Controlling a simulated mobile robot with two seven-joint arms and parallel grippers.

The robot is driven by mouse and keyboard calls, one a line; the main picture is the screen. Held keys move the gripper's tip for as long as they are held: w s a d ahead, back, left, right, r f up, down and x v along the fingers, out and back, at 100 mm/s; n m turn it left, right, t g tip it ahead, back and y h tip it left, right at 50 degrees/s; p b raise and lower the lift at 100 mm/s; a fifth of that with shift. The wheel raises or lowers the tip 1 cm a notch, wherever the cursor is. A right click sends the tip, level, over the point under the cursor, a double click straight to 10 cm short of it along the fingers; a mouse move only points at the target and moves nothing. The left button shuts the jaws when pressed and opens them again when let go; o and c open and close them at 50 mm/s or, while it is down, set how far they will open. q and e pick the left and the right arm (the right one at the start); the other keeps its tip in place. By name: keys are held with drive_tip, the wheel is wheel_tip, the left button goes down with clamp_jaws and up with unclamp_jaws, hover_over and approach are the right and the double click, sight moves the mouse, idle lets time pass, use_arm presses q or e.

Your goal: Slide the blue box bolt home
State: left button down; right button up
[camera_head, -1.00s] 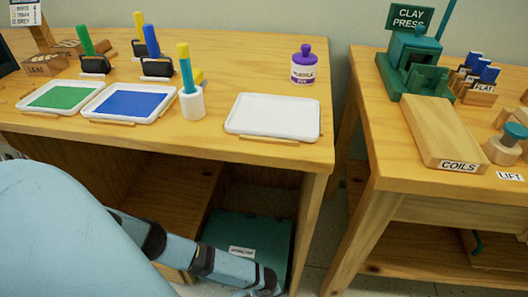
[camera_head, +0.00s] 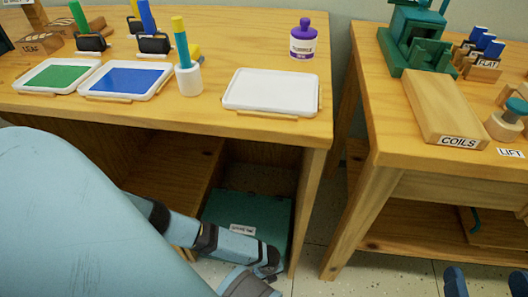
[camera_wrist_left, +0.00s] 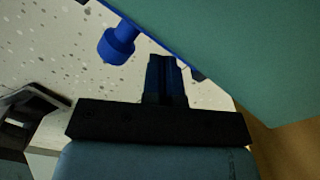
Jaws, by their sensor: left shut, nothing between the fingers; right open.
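The blue bolt knob (camera_wrist_left: 117,45) shows in the left wrist view, at the edge of a teal panel (camera_wrist_left: 235,50) of the box. A strip of blue lies along that edge. My left gripper (camera_wrist_left: 165,62) is shut and empty, close to the right of the knob and apart from it in the picture. Its tips overlap the panel's edge; I cannot tell if they touch. In the head view the teal box (camera_head: 262,212) sits under the left table, partly behind my left arm. The bolt is hidden there. My right gripper (camera_head: 485,280) is open and empty at the bottom right.
The left table (camera_head: 210,135) carries paint trays, markers and a purple-capped bottle (camera_head: 303,40). A wooden board (camera_head: 180,170) is left of the box. The right table (camera_head: 400,150) holds a clay press (camera_head: 415,40) and a COILS block (camera_head: 440,108). Floor shows between the tables.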

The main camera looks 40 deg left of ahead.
drive_tip(key=shift+s+a+r+m+g+p, duration=0.2)
drive_tip(key=shift+s+a+r+m+p, duration=0.4)
drive_tip(key=shift+p, duration=0.85)
drive_tip(key=shift+s+a+r+m+g+p, duration=0.15)
drive_tip(key=shift+s+r+m+p, duration=0.25)
drive_tip(key=shift+s+m+p, duration=0.75)
drive_tip(key=shift+w+d+p, duration=0.1)
drive_tip(key=shift+w+p, duration=0.2)
drive_tip(key=shift+w, duration=0.15)
